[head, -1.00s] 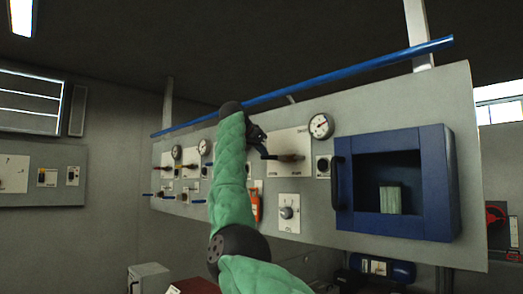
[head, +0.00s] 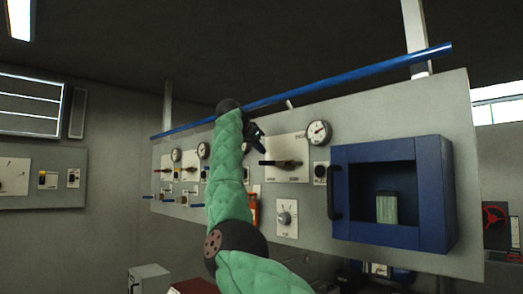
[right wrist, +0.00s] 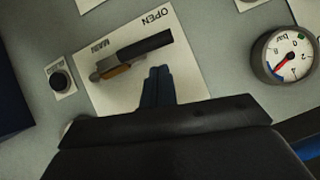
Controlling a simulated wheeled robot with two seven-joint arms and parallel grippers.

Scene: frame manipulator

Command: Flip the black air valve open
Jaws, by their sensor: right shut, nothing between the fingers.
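The black air valve (head: 274,163) is a lever on a white plate on the grey panel. In the head view its black handle lies roughly level, pointing left from its pivot. The right wrist view shows the black handle (right wrist: 146,46) close up, with an orange-brown part under its pivot end and the words MAIN and OPEN on the plate. My right gripper (head: 259,146) is just above the handle's left end in the head view. In the right wrist view its shut, empty fingertips (right wrist: 159,70) are beside the handle with a small apparent gap; contact is unclear. My left gripper is out of view.
A pressure gauge (head: 318,132) is mounted above and right of the valve. A blue-framed box (head: 436,190) with a handle protrudes to the right. A knob (head: 286,218) sits below. A blue pipe (head: 345,73) runs along the panel top.

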